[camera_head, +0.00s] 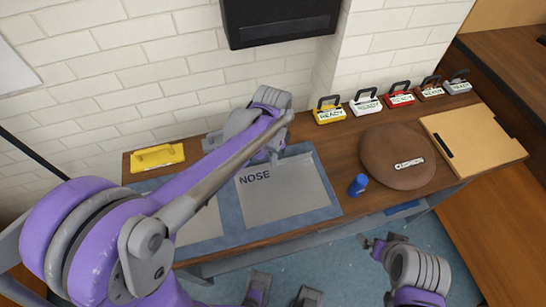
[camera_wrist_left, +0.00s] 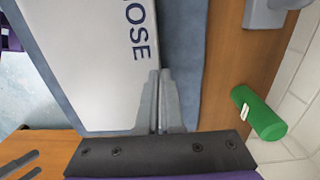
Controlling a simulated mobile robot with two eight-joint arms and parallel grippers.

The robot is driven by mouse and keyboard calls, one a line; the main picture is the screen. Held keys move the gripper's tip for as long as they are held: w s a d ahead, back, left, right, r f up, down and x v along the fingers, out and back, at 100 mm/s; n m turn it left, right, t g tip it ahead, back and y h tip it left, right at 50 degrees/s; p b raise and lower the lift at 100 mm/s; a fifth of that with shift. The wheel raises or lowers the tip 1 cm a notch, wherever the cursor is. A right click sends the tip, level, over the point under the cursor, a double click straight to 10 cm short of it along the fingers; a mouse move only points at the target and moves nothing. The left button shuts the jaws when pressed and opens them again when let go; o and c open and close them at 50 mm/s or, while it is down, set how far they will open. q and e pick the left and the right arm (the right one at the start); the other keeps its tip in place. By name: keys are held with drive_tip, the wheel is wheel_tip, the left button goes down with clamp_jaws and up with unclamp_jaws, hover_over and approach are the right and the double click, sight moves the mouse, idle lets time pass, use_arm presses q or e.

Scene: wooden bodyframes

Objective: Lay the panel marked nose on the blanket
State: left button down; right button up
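The panel marked NOSE (camera_head: 290,192) is a pale grey sheet lying over the blue-grey blanket (camera_head: 325,210) on the bench. In the left wrist view the panel (camera_wrist_left: 95,65) shows the letters OSE. My left gripper (camera_wrist_left: 159,75) is at the panel's far edge, one finger on each side of it. The fingers are nearly together and look shut on that edge; in the head view my arm hides the contact. A second pale panel (camera_head: 203,226) lies on the blanket's left part, partly behind my arm. My right gripper (camera_head: 376,243) is in front of the bench, apart from the panel; its opening is unclear.
A blue cylinder (camera_head: 358,186) stands right of the blanket, near a brown round cushion (camera_head: 398,157) and a tan board (camera_head: 472,143). Several READY holders (camera_head: 364,103) line the wall side. A yellow case (camera_head: 157,158) is at left. A green cylinder (camera_wrist_left: 260,113) is beyond the blanket.

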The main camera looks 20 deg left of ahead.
use_arm(q)
drive_tip(key=shift+f, duration=0.1)
idle(0.3)
drive_tip(key=shift+c, duration=2.2)
unclamp_jaws()
drive_tip(key=shift+r+p, duration=2.2)
drive_tip(key=shift+r, duration=1.35)
drive_tip(key=shift+s, duration=0.1)
